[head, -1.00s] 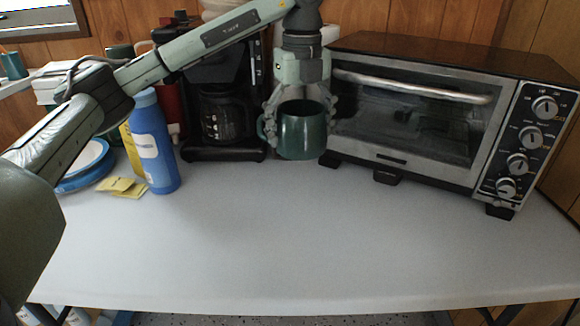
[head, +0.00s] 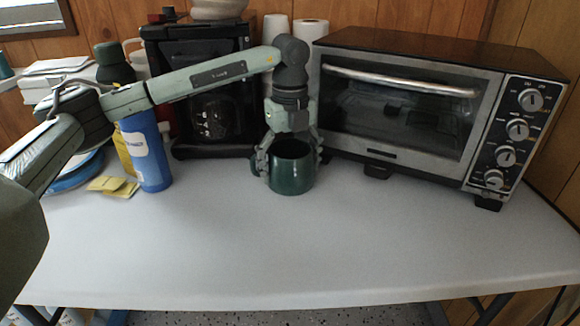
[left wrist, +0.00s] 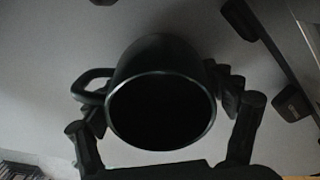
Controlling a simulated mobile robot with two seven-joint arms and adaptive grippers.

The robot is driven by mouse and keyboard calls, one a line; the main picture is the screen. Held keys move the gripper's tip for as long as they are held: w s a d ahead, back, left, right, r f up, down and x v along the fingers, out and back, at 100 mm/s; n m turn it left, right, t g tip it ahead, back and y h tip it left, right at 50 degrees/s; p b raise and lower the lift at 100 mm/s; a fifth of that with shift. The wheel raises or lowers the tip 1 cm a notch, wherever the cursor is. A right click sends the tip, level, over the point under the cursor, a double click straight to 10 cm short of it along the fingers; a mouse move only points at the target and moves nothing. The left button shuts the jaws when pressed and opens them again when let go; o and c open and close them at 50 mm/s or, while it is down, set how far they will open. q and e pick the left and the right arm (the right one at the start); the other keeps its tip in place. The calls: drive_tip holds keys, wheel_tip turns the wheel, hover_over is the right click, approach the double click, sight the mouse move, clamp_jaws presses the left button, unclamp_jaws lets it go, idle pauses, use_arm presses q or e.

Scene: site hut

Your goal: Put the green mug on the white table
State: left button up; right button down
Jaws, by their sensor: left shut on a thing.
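The green mug (head: 291,172) is upright in the head view, in front of the coffee maker and the toaster oven. My left gripper (head: 290,158) comes from above and is shut on the mug, a finger on each side. The mug is low over the white table (head: 330,245); I cannot tell whether its base touches the top. In the left wrist view the mug (left wrist: 160,95) shows its dark open mouth, with the handle at the left, between the fingers of the left gripper (left wrist: 165,125). My right gripper is in neither view.
The toaster oven (head: 400,110) stands right of the mug, the coffee maker (head: 205,115) behind it to the left. A blue bottle (head: 147,152), yellow packets (head: 113,187) and blue plates (head: 75,172) are at the left. The front and middle of the table are clear.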

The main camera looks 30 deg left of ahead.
use_arm(q)
drive_tip(key=o, duration=1.3)
drive_tip(key=shift+f, duration=0.1)
wheel_tip(320, 180, up, 8)
drive_tip(key=shift+f, duration=0.1)
drive_tip(key=shift+s+f, duration=0.1)
